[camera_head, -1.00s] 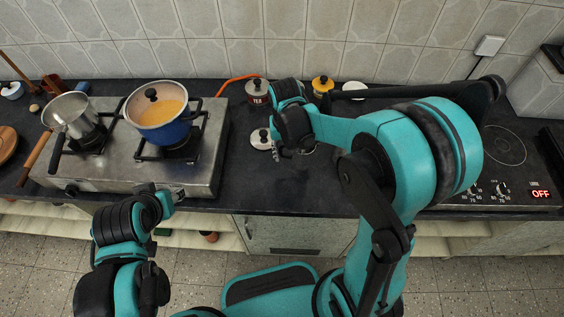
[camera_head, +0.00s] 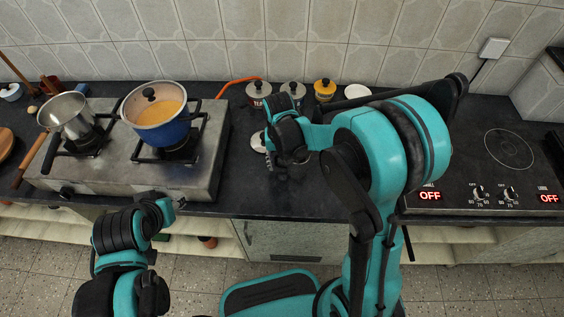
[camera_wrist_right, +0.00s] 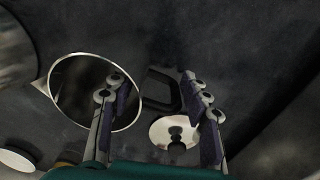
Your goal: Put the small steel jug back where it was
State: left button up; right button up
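A round steel vessel (camera_wrist_right: 72,88), seemingly the small jug, shows its bright rim and dark inside in the right wrist view. A black loop handle (camera_wrist_right: 160,88) stands out on its right. My right gripper (camera_wrist_right: 155,105) is open; its left finger overlaps the vessel's mouth and its right finger is beyond the handle. I cannot tell whether either touches. In the head view my right gripper (camera_head: 283,160) is low over the counter and mostly hides the vessel. My left gripper (camera_head: 178,203) is by the stove's front edge; its fingers are too small to read.
A steel lid with a black knob (camera_wrist_right: 174,131) lies near the right gripper. Several canisters, including a yellow one (camera_head: 325,89), stand along the wall. A blue pot (camera_head: 160,128) and a steel saucepan (camera_head: 70,115) are on the gas stove (camera_head: 215,150). A flat hob (camera_head: 470,180) is at right.

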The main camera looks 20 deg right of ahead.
jog(key=shift+r, duration=0.1)
jog(key=shift+r+p, duration=0.3)
notch_tip(320, 180, up, 11)
jog(key=p, duration=0.4)
jog(key=shift+a, duration=0.15)
jog(key=s+d+r+n+t, duration=0.1)
jog(key=s+d+r+t, duration=0.1)
jog(key=s, duration=0.4)
jog(key=s+d+r+n+t, duration=0.1)
jog(key=s+d+r+t, duration=0.1)
jog(key=s+r+t, duration=0.2)
jog(key=shift+s+d+r+t, duration=0.35)
jog(key=shift+s+t, duration=0.25)
jog(key=shift+s, duration=0.85)
